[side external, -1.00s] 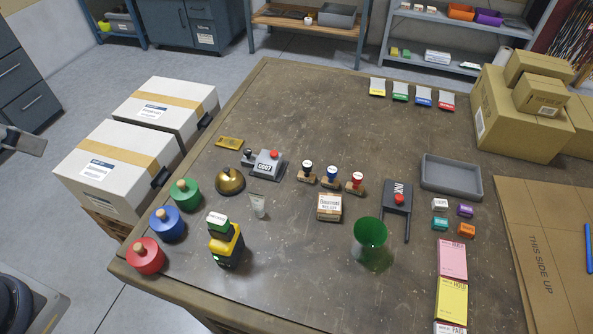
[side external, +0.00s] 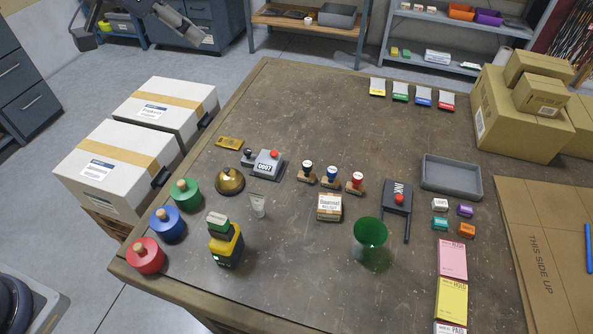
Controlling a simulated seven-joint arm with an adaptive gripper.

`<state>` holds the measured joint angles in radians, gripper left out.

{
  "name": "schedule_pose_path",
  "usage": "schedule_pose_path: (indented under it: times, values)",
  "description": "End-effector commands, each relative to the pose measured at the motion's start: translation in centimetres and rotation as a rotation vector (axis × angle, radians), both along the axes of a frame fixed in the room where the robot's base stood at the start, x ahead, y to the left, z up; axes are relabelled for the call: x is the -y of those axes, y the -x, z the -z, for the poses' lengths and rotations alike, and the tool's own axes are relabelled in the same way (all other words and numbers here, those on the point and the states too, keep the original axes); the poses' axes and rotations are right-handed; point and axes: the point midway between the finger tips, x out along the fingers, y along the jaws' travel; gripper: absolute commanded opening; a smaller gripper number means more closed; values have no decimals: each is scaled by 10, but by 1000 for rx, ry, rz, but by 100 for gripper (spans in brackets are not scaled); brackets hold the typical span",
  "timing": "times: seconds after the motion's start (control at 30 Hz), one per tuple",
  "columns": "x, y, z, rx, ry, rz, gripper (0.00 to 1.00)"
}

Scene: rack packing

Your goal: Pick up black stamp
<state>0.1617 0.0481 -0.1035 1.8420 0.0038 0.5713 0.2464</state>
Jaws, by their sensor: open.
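The black stamp (side external: 307,171) stands upright on the table. It has a wooden base and a black-and-white top. It is the leftmost of a row of three, beside the blue stamp (side external: 331,176) and the red stamp (side external: 355,183). My gripper (side external: 143,38) is at the top left edge, partly cut off by the frame. It is open, high above the floor and far from the stamps, with nothing seen between its fingers.
A grey numbering device (side external: 266,164) sits left of the stamps, and a small box (side external: 330,207) sits in front. The black INK device (side external: 398,195) is to the right. A brass bell (side external: 230,181) and green cup (side external: 371,240) stand nearby. The table (side external: 310,110) is bare behind the stamps.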

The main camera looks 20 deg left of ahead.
Motion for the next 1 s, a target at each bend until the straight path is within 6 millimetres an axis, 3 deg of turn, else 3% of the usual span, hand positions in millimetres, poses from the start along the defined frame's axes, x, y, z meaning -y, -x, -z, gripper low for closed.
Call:
schedule_pose_path:
  times: [0.03,0.1,0.2,0.3,0.4,0.6,1.0]
  values:
    - [24,-20,25,-30,-3,47,59]
    - [55,-42,59,-65,-2,102,59]
    - [94,-58,113,-128,-2,166,59]
    - [121,-58,165,-201,-6,206,59]
    - [136,-49,204,-266,-15,232,59]
    - [149,-39,241,-314,-28,254,59]
    - [170,-65,321,-314,-29,251,59]
